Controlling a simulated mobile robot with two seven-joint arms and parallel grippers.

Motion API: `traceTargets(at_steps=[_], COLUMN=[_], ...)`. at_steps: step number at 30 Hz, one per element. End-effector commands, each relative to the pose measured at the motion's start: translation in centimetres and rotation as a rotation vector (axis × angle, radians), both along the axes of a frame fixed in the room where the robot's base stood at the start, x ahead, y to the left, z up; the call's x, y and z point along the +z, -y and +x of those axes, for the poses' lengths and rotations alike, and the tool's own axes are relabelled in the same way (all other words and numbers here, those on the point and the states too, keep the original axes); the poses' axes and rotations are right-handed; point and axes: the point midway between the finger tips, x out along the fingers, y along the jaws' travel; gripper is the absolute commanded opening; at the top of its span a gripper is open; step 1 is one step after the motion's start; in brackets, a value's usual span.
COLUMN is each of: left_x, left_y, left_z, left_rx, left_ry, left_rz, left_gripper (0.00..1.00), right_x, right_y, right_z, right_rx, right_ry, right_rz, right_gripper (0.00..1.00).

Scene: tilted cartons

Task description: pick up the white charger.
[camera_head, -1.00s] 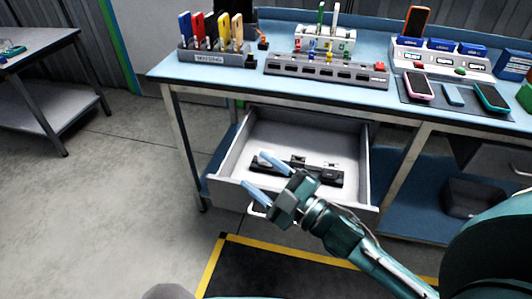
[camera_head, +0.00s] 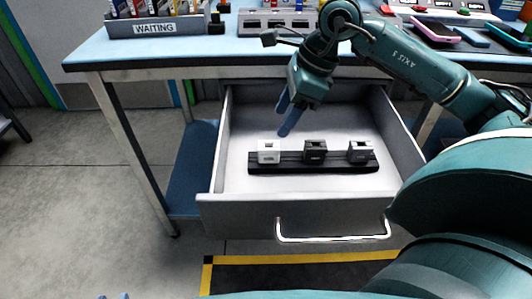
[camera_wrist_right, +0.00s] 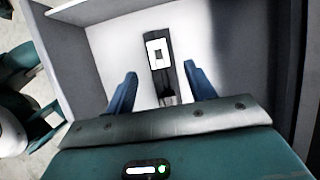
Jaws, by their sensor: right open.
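The white charger (camera_head: 268,151) sits at the left end of a black strip (camera_head: 290,170) inside the open drawer. A black charger (camera_head: 315,150) is in the middle of the strip and a grey one with a dark front (camera_head: 360,151) is at its right end. My right gripper (camera_head: 287,118) points down into the drawer, above and behind the strip. In the right wrist view, the white charger (camera_wrist_right: 157,53) lies ahead of the open, empty fingers (camera_wrist_right: 160,87), roughly in line with the gap between them.
The drawer's side walls and front panel (camera_head: 300,215) with its handle (camera_head: 333,238) surround the strip. The workbench top (camera_head: 190,50) overhangs the back of the drawer. The drawer floor around the strip is bare.

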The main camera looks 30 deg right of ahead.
Motion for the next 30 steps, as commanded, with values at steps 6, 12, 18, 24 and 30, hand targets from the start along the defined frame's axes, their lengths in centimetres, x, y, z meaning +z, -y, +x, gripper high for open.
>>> traceTargets(at_steps=[6,12,18,24,30], left_x=[-0.5,-0.5,-0.7,-0.4,-0.6], left_y=[0.1,0.2,0.2,0.3,0.4], left_z=[0.2,0.3,0.6,0.9,0.8], left_rx=[-0.008,-0.008,-0.005,-0.008,-0.014], left_ry=[0.018,0.030,0.070,0.116,0.114], left_rz=[0.011,0.011,0.010,0.007,0.008], left_gripper=[0.25,0.25,0.25,0.25,0.25], right_x=[-3.4,-4.4,-7.0,-9.0,-9.0], right_y=[-1.2,-1.6,-2.1,-2.9,-2.9], right_z=[0.7,0.8,0.9,1.4,1.4], right_rx=[0.000,0.000,0.001,0.001,0.000], right_ry=[-0.001,-0.001,-0.003,-0.001,0.000], right_rz=[0.004,0.004,0.006,0.006,0.006], right_gripper=[0.55,0.55,0.55,0.55,0.55])
